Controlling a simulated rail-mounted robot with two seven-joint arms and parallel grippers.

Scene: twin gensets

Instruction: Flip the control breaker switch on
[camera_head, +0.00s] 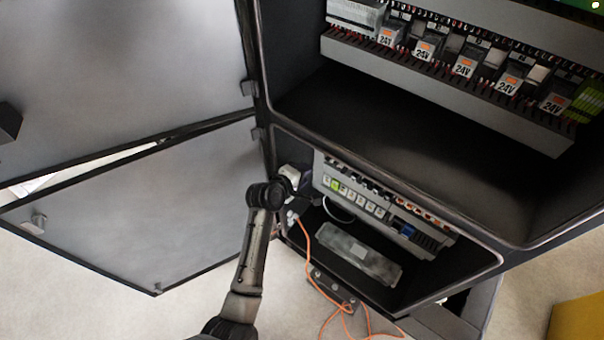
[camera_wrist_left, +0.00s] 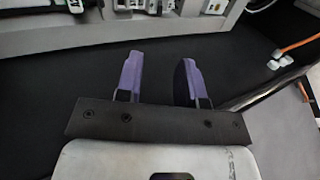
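A row of small breakers and modules (camera_head: 352,194) sits on a rail in the lower cabinet compartment. One module with a green face (camera_head: 335,185) is at its left part, and a blue part (camera_head: 407,230) is at its right. I cannot tell which one is the control breaker or how its switch stands. My left gripper (camera_wrist_left: 160,78) is open, its two purple fingers apart with nothing between them. In the left wrist view, the lower edge of a device row (camera_wrist_left: 140,6) is beyond the fingertips, cut by the frame. In the head view an arm reaches the compartment's left side. My right gripper is not in view.
The upper compartment holds several modules marked 24V (camera_head: 465,67). Two grey doors (camera_head: 150,215) hang open at the left. An orange cable (camera_head: 307,243) runs out of the lower compartment's left side. A grey box (camera_head: 360,254) lies on the compartment floor.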

